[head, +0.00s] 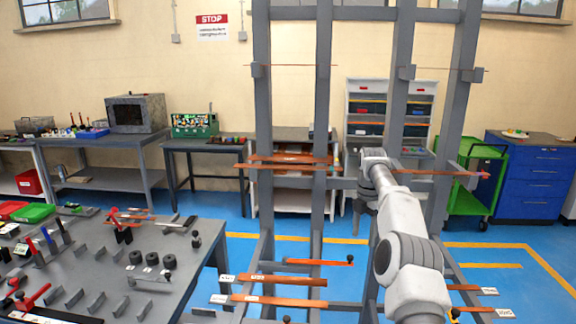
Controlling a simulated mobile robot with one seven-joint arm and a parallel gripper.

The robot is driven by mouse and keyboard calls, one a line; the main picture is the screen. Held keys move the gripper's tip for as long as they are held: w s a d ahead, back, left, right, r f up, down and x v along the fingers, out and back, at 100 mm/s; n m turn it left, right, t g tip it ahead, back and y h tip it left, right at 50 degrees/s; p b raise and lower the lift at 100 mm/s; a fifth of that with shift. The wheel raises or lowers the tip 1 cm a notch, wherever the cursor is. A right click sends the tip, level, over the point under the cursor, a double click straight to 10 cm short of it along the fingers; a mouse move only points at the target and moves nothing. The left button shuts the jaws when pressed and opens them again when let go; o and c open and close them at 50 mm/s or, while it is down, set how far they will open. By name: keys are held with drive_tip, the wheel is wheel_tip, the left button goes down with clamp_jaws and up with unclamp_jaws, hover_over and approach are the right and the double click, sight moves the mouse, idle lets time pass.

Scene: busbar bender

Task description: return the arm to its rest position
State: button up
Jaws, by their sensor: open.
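My arm (400,215) rises from the bottom right, reaching up and away toward the grey frame. My gripper (364,201) is the small dark part hanging below the arm's far end, in front of the frame's middle opening. It looks empty, and its fingers are small and partly hidden by the arm. The tall grey frame (321,110) stands upright on the blue floor. Copper bars lie across it, among them a middle bar (290,160) and lower bars (282,280). I cannot tell how far my gripper is from the bars.
A grey workbench (215,250) with tools and black rings stands at the lower left. Behind are tables (203,142), a shelf unit (362,90), a green cart (478,155) and a blue cabinet (528,185).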

drive_tip(key=s+a+r+m+t, duration=0.1)
drive_tip(key=s+a+r+m, duration=0.15)
drive_tip(key=r, duration=0.35)
drive_tip(key=s+a+r+m, duration=0.2)
drive_tip(key=a+r, duration=0.1)
drive_tip(key=r, duration=0.3)
drive_tip(key=s+a+r+m+t+h, duration=0.1)
drive_tip(key=s+a+r+m+t, duration=0.1)
drive_tip(key=s+r+m, duration=0.65)
drive_tip(key=s+m+t, duration=0.1)
drive_tip(key=s+m, duration=0.4)
drive_tip(key=s, duration=1.5)
drive_tip(key=s+f+m+t+y, duration=0.1)
drive_tip(key=s+f+m, duration=0.5)
drive_tip(key=s, duration=0.6)
drive_tip(key=shift+s+a+f+m, duration=0.2)
drive_tip(key=shift+a+f+m, duration=0.1)
drive_tip(key=shift+f, duration=0.65)
